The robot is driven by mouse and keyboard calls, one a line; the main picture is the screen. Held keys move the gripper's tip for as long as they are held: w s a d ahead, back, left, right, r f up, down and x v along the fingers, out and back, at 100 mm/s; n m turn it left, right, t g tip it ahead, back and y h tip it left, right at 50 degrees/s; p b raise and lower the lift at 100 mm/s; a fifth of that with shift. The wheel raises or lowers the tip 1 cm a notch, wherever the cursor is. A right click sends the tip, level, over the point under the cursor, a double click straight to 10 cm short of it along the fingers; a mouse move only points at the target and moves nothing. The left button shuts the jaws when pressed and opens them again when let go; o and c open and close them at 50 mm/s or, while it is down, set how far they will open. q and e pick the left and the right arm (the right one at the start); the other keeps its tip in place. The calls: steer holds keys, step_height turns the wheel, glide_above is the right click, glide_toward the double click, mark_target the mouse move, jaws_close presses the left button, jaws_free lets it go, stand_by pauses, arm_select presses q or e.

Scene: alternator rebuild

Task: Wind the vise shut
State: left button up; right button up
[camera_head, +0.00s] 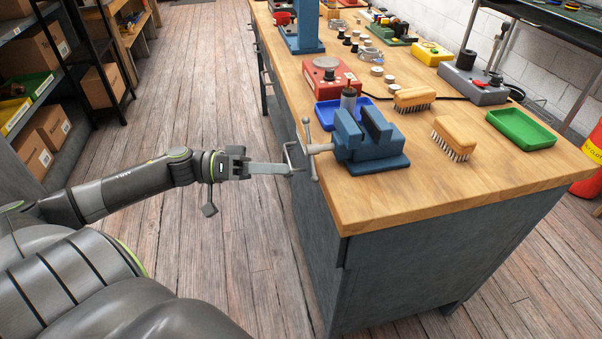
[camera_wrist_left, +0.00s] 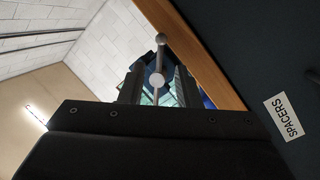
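The blue vise (camera_head: 372,150) stands at the near left corner of the wooden bench. Its two jaws stand apart, with an empty-looking gap between them. Its grey handle bar (camera_head: 309,138) is roughly upright at the screw's end, beyond the bench's left edge. My left gripper (camera_head: 294,163) reaches in from the left, its fingertips just short of the handle; I cannot tell whether they touch it. In the left wrist view the handle's ball end (camera_wrist_left: 162,39) and the round screw end (camera_wrist_left: 157,80) show ahead, between fingers that appear spread. My right gripper is in neither view.
A green tray (camera_head: 521,129) lies at the right. The floor left of the bench is clear. A drawer label reads SPACERS (camera_wrist_left: 283,115).

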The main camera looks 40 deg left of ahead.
mark_target(312, 149)
arm_select(q)
steer(key=shift+b+x, duration=0.35)
steer(key=shift+x, duration=2.4)
jaws_close()
